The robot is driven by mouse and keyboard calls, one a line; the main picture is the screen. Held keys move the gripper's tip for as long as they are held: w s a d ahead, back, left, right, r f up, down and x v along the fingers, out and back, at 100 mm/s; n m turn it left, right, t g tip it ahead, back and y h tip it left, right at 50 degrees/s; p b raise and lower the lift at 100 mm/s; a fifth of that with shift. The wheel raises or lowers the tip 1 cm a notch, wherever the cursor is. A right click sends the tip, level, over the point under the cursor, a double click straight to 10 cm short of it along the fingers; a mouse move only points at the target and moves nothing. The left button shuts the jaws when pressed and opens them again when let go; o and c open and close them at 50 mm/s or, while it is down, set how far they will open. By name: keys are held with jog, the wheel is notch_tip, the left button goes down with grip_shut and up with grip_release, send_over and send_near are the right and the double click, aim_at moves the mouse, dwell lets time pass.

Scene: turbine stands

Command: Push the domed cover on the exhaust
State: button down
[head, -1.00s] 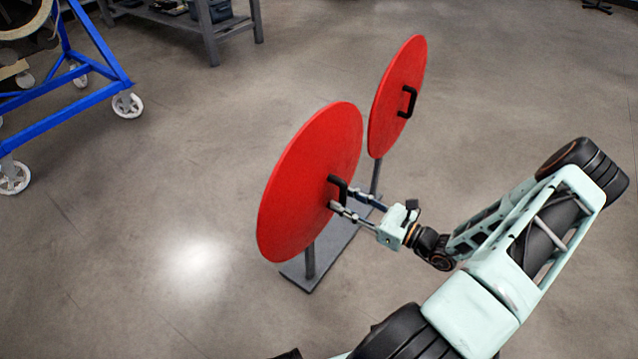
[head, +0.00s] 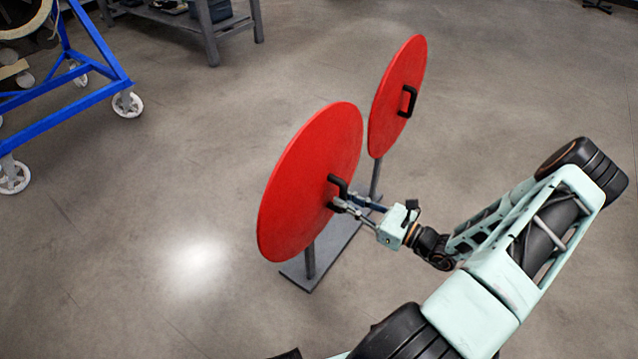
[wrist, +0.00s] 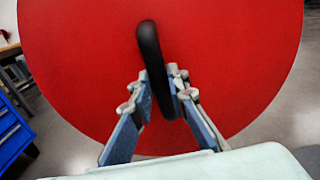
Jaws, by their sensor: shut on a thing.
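A large round red cover (head: 300,190) stands upright on a post in the head view; its face looks nearly flat, so I cannot make out a dome. It fills most of the wrist view (wrist: 80,60). My gripper (head: 346,201) is shut on the black handle (head: 336,181) at the middle of this cover. In the wrist view the fingers of my gripper (wrist: 160,95) are on either side of the handle (wrist: 152,50). A second red cover (head: 390,105) with its own handle stands behind. I cannot identify the exhaust; part of a machine (head: 22,22) shows at the upper left edge.
Both covers stand on posts over a grey base (head: 345,228). A blue wheeled frame (head: 85,95) is at the left, under the machine part. A grey table (head: 205,25) is at the back. The floor between the frame and the covers is clear.

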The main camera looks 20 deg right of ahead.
jog(key=shift+s+d, duration=0.5)
jog(key=shift+s, duration=0.05)
jog(key=shift+v, duration=0.75)
jog(key=shift+r, duration=0.1)
